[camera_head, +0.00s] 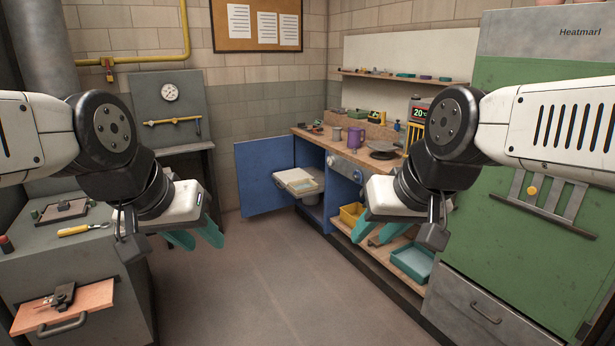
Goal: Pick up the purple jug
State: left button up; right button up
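A small purple jug (354,138) stands upright on the wooden top of the blue workbench (305,133), towards the back right. A greyish mug (336,134) stands just left of it. My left gripper (197,238) hangs over the floor at the left, with its teal fingers apart and nothing between them. My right gripper (376,233) is in front of the bench's lower shelf, also with its teal fingers apart and empty. Both are well clear of the jug and lower in the picture.
A blue cabinet door (264,176) stands open, beside a pulled-out tray (299,181). A dark pan-like thing (380,150) is right of the jug. A tall green cabinet (545,130) stands at the right, a grey cabinet (60,245) at the left. The middle floor (260,280) is clear.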

aim_at(355, 133)
jog(key=i+z, duration=0.15)
jog(key=i, duration=2.25)
jog(key=i+j+z, duration=0.2)
jog(key=i, duration=0.4)
jog(key=i+j+z, duration=0.2)
jog(key=i, duration=0.35)
jog(key=i+j+z, duration=0.2)
jog(key=i, duration=0.35)
jog(key=i+j+z, duration=0.25)
jog(key=i, duration=0.3)
